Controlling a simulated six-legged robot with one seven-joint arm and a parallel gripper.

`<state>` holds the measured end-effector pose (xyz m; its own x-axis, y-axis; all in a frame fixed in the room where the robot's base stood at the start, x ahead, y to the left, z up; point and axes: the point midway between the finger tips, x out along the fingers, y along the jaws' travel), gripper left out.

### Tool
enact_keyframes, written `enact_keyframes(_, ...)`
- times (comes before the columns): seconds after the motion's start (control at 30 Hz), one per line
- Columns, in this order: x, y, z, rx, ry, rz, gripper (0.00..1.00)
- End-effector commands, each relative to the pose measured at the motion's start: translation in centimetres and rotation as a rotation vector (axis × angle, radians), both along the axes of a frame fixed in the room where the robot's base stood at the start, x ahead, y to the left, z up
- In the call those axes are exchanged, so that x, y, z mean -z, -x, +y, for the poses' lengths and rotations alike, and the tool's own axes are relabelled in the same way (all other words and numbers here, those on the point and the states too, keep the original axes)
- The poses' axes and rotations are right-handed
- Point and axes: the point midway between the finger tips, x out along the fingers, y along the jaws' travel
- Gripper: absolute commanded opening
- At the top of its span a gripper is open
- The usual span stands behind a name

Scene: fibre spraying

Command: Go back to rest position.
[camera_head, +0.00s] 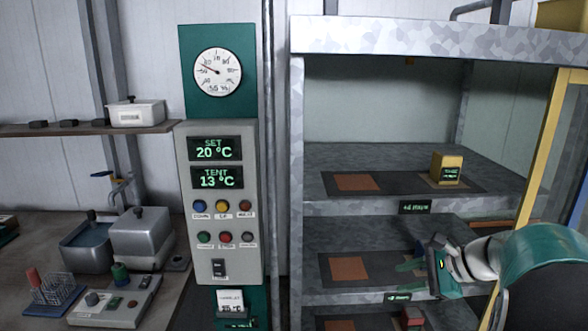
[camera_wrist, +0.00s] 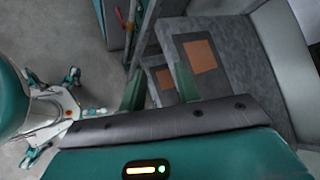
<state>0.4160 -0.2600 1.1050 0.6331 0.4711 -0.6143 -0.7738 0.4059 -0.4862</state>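My gripper (camera_head: 412,272) is in front of the middle level of the grey shelf unit (camera_head: 312,210), at the lower right of the head view. In the wrist view its two green fingers (camera_wrist: 158,88) stand apart with nothing between them. Beyond the fingers, the wrist view shows a grey shelf surface with orange-brown squares (camera_wrist: 200,56). My teal arm comes in from the right and hides part of the lower shelves.
A yellow box (camera_head: 447,168) stands on the upper shelf. A red item (camera_head: 412,316) sits on the lowest visible shelf. A yellow post (camera_head: 548,160) borders the right. A control panel (camera_head: 218,255) and a bench with metal baths (camera_head: 142,236) are left. Floor (camera_wrist: 60,30) shows clear.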

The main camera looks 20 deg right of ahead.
Motion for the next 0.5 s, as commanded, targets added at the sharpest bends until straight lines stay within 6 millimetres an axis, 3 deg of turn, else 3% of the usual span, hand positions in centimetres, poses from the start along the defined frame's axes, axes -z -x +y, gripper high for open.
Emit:
enact_keyframes(0.03,-0.5,0.0,3.4,-0.096,0.083,0.008,0.32)
enact_keyframes(0.2,-0.7,1.9,12.2,-0.414,0.379,0.014,0.32)
enact_keyframes(0.3,-0.7,3.8,16.2,-0.600,0.559,-0.006,0.32)
enact_keyframes(0.5,-0.5,8.0,22.1,-0.965,0.924,-0.096,0.32)
